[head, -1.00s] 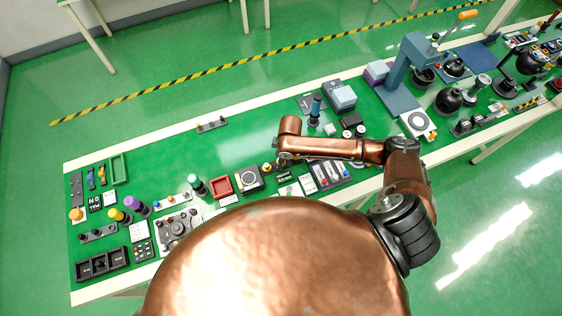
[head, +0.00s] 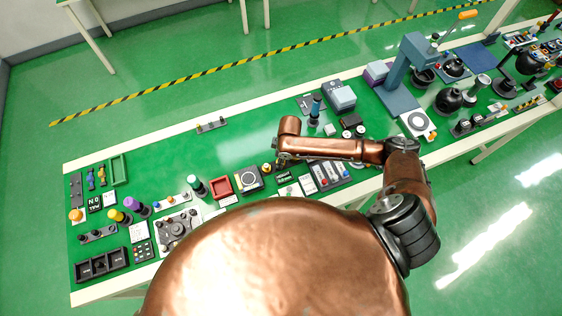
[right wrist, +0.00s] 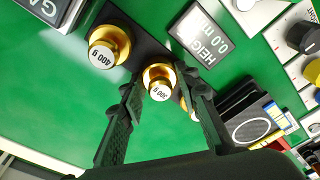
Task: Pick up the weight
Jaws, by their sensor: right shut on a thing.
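In the right wrist view, a gold weight with a white "300 g" label (right wrist: 159,84) stands between the fingers of my right gripper (right wrist: 160,95). The gripper is shut on this weight; the exact finger contact is hard to see. A larger gold "400 g" weight (right wrist: 107,47) stands beside it on a dark rack. Another gold weight is partly hidden behind the right finger. In the head view, my right gripper (head: 283,160) is small and low over the bench, and the weight it holds cannot be made out. My left gripper is not in view.
A "HEIGHT" display (right wrist: 202,33) and a dark speaker-like box (right wrist: 250,122) lie close to the rack. In the head view, a red tray (head: 221,187) and a round-dial box (head: 248,179) sit left of the gripper. The green bench top (head: 150,165) behind them is mostly clear.

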